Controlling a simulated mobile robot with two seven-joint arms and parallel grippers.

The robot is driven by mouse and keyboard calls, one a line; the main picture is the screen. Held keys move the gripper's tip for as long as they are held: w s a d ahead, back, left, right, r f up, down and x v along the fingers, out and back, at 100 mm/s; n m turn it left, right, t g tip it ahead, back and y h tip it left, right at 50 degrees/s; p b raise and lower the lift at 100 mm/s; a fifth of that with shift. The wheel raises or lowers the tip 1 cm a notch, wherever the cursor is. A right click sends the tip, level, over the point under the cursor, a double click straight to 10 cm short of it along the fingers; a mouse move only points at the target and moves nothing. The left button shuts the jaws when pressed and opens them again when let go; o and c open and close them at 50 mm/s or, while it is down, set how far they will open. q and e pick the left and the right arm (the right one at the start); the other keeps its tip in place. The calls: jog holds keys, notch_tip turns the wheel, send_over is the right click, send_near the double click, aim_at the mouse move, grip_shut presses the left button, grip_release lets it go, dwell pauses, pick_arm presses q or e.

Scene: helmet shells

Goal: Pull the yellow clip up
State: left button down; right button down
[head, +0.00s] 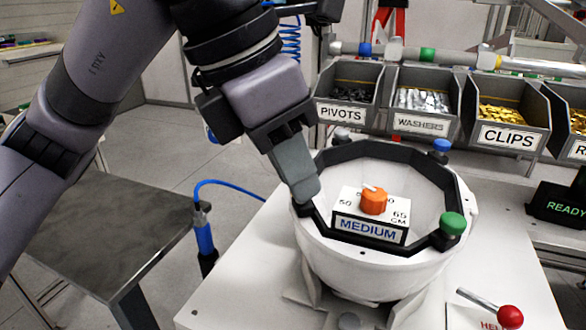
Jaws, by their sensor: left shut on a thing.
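A white helmet shell (335,262) stands open side up on a white bench, with a black ring (390,154) around its rim. My left gripper (305,190) reaches down from the upper left to the left side of this ring. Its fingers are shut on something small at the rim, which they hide. No yellow clip shows on the ring; one held there would be covered by the fingers. A green clip (453,224) sits at the right front of the ring and a blue one (441,146) at the right back. My right gripper is not in view.
An orange knob (374,201) and a MEDIUM label (368,229) sit inside the ring. Bins of pivots, washers and clips (507,137) stand behind. A red-knobbed lever (510,316) is at front right. A grey table (95,220) stands left.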

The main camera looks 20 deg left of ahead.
pick_arm(q)
jog(key=c, duration=1)
grip_release()
jog(key=shift+r, duration=0.2)
jog(key=v, duration=0.7)
